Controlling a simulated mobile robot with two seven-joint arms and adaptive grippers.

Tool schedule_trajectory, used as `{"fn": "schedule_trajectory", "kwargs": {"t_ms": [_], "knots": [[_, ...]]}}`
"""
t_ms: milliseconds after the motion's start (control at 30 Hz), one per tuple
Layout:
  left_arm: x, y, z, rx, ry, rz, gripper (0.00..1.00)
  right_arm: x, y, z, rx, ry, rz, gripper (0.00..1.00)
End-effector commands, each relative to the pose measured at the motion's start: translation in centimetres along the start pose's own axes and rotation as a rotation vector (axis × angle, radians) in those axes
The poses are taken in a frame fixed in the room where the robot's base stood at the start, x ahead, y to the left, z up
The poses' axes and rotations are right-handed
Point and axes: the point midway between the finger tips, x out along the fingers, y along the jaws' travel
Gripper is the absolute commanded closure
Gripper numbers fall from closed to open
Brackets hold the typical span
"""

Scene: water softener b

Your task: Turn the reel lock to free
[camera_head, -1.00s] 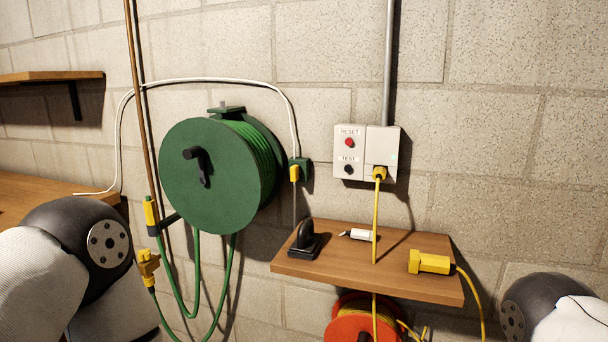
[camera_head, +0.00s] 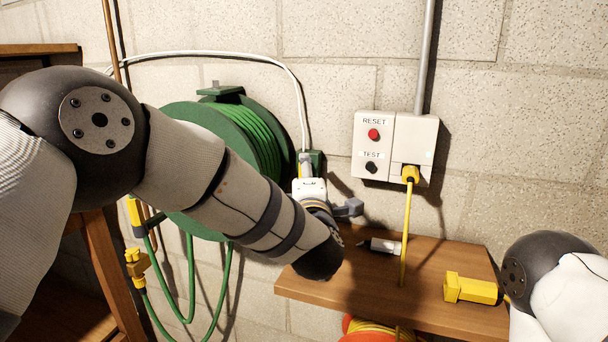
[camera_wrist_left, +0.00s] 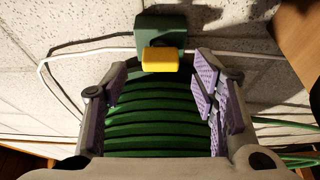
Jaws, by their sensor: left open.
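A green reel (camera_head: 215,130) wound with green hose hangs on the wall, partly hidden behind my left arm. A green block (camera_head: 313,158) with a yellow piece sits at its right side. In the left wrist view the yellow piece (camera_wrist_left: 160,60) is under the green block (camera_wrist_left: 160,24), beyond the hose coils (camera_wrist_left: 155,115). I cannot tell how the lock is set. My left gripper (camera_wrist_left: 162,78) is open, with its fingers on either side of the view and the yellow piece ahead between them, apparently untouched. In the head view this gripper is mostly hidden. My right gripper is out of view.
A wooden shelf (camera_head: 400,309) below holds a white-and-grey item (camera_head: 384,246) and a yellow connector (camera_head: 470,288). A switch box (camera_head: 396,140) with a yellow cord (camera_head: 406,225) is right of the reel. A white cable (camera_head: 230,56) runs to the green block.

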Motion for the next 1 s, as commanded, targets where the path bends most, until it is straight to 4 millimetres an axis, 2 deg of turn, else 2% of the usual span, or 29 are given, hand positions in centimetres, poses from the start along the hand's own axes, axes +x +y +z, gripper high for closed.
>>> {"fn": "schedule_trajectory", "kwargs": {"t_ms": [100,200,467,667,700,1000], "knots": [[1.9,-0.7,0.0,0.002,0.000,-0.009,0.47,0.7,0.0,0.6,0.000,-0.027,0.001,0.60],[2.6,-0.6,0.0,0.002,0.000,-0.007,0.47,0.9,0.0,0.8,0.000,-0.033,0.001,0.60],[2.8,-0.1,0.0,0.002,-0.001,-0.002,0.47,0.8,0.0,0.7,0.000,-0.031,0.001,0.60],[2.7,-0.1,0.0,0.002,-0.001,-0.002,0.92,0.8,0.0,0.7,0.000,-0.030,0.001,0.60],[2.7,-0.1,0.0,0.002,-0.001,-0.002,0.95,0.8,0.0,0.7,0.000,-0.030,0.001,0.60],[2.8,0.0,-0.1,-0.027,0.000,-0.012,0.95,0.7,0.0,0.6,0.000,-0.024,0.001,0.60]]}}
